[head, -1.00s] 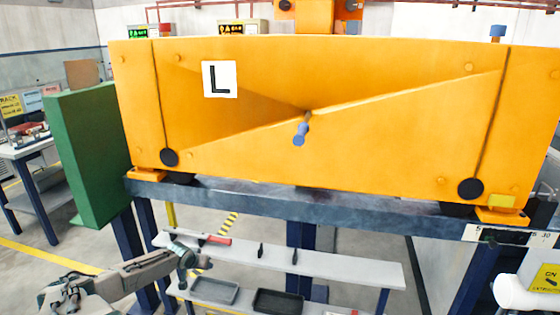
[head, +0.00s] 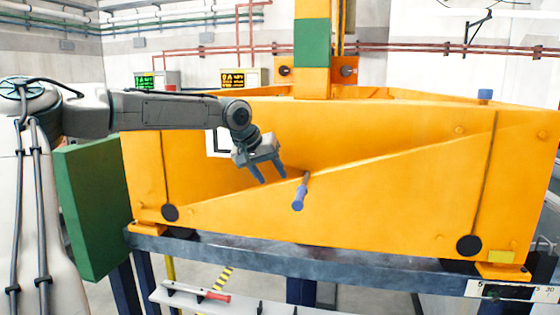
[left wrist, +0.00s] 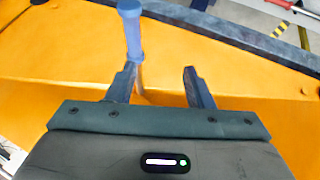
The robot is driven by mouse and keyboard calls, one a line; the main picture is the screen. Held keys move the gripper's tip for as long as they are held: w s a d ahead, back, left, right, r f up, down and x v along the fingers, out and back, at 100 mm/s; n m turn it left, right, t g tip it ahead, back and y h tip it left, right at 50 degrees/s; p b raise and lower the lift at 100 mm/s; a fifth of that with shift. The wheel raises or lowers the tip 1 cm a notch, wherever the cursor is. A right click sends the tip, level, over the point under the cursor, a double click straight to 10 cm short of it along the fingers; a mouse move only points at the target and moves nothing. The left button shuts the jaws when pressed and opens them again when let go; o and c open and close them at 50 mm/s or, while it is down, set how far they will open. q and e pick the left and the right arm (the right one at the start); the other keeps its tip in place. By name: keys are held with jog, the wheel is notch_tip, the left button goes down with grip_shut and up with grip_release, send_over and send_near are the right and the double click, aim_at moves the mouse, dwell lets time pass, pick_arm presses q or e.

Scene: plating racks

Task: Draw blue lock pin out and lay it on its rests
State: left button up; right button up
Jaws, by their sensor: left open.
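The blue lock pin (head: 298,196) sticks out of the front face of the orange frame (head: 370,190), its blue handle hanging down and outward. My left gripper (head: 271,179) is open and empty, just left of the pin in the head view. In the left wrist view the pin's blue handle (left wrist: 133,38) stands beyond the left fingertip, nearer that finger than the middle of the open jaws (left wrist: 160,70). I cannot tell if that finger touches it. A small dark upright piece, possibly a rest, shows on the shelf (head: 240,308) at the bottom edge. My right gripper is out of view.
A dark blue beam (head: 330,258) carries the orange frame. A green panel (head: 90,210) stands at the left. A red-handled tool (head: 215,297) lies on the shelf below. A white plate marked L is partly hidden behind my left arm.

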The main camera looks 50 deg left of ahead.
pick_arm(q)
jog(key=g, duration=0.1)
send_near(297, 200)
jog(key=v, duration=0.2)
jog(key=p+x, duration=0.4)
jog(key=x, duration=0.5)
jog(key=shift+w+d+f, duration=0.1)
jog(key=shift+w+f, duration=0.05)
jog(key=shift+f, duration=0.2)
jog(key=shift+w+f, duration=0.25)
jog(key=shift+f, duration=0.3)
jog(key=shift+c, duration=0.2)
grip_shut()
jog(key=c, duration=0.9)
grip_release()
jog(key=shift+r, duration=0.1)
grip_shut()
